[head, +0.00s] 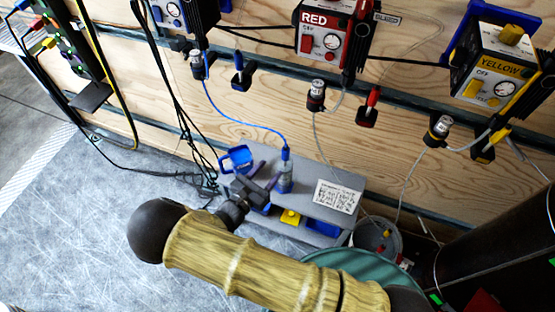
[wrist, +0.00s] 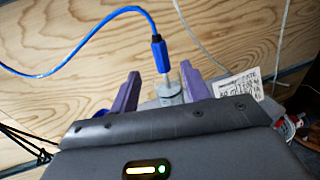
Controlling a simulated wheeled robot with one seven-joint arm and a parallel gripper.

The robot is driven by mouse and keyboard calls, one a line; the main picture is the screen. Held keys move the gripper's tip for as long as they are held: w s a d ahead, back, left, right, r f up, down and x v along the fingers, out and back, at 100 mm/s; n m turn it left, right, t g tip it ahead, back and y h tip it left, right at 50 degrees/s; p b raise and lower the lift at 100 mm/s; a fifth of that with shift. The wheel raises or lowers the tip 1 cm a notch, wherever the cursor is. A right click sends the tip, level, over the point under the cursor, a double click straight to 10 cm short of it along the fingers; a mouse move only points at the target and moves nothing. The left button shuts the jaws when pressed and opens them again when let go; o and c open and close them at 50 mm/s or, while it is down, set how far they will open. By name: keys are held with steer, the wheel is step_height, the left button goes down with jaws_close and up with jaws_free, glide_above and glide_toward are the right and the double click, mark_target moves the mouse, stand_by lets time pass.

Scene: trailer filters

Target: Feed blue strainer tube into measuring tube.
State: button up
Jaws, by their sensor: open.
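The blue strainer tube (head: 286,154) hangs on a curved blue hose from the pump at upper left. Its blue end piece (wrist: 160,52) is upright, with its lower end at the mouth of the clear measuring tube (wrist: 168,90). I cannot tell how far inside it reaches. The measuring tube (head: 285,180) stands upright on the grey shelf unit. My gripper (head: 268,177) is low in front of the shelf. In the wrist view its purple fingers (wrist: 160,70) are open, one on each side of the blue end and tube. I see gaps on both sides.
A blue container (head: 236,158) stands on the grey shelf (head: 318,181) left of the tube. A written white card (head: 338,196) lies to the right. A yellow piece (head: 291,217) sits on the level below. A grey bucket (head: 376,238) stands at right.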

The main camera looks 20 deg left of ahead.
steer(key=v, duration=0.8)
stand_by(0.8)
steer(key=w+d+r+m+g+h, duration=0.2)
steer(key=w+d+r+m+g, duration=0.1)
steer(key=d+m+g, duration=0.5)
steer(key=w+d+r+m+g+h, duration=0.25)
steer(key=d+m+g, duration=0.35)
steer(key=d, duration=0.5)
steer(key=s+d+r+m+y, duration=0.2)
steer(key=d+r+m+y, duration=0.8)
steer(key=d+r+m, duration=0.55)
step_height(320, 180, up, 18)
steer(key=m+p, duration=0.2)
steer(key=p, duration=1.7)
steer(key=shift+m+p, duration=0.35)
steer(key=shift+p, duration=0.05)
